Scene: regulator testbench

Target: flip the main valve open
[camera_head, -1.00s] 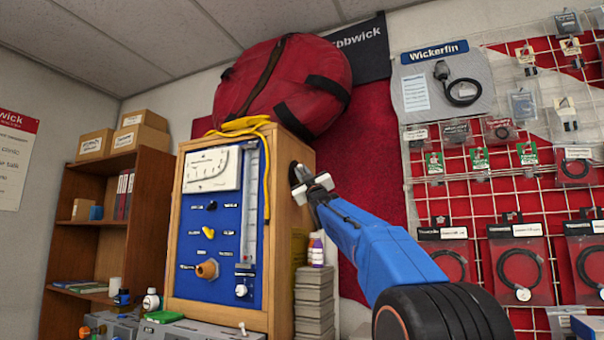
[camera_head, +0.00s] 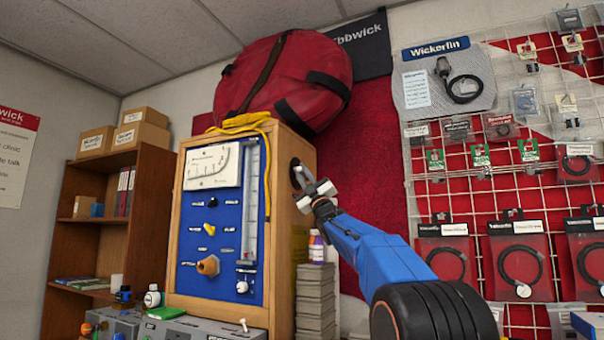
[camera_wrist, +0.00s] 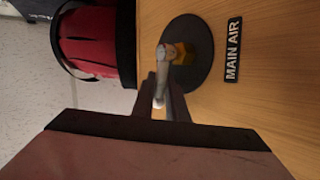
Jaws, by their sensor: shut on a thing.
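The main valve is on the right side of the wooden cabinet (camera_head: 285,240). In the wrist view it has a dark round plate (camera_wrist: 205,75), a brass fitting (camera_wrist: 184,54) and a pale metal lever (camera_wrist: 164,65). A "MAIN AIR" label (camera_wrist: 232,45) is on the wood beside it. My gripper (camera_wrist: 162,95) is shut on the lever, with dark fingers at both sides of it. In the head view my gripper (camera_head: 316,192) is against the cabinet's side and covers part of the dark plate (camera_head: 296,174). How far the valve is turned is hard to tell.
The cabinet's blue front panel (camera_head: 205,262) carries knobs and a gauge. A red bag (camera_head: 285,85) and a yellow hose (camera_head: 245,122) lie on top. Stacked grey boxes (camera_head: 315,300) and a bottle (camera_head: 316,246) stand below my arm. A pegboard with packets (camera_head: 480,200) is at right.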

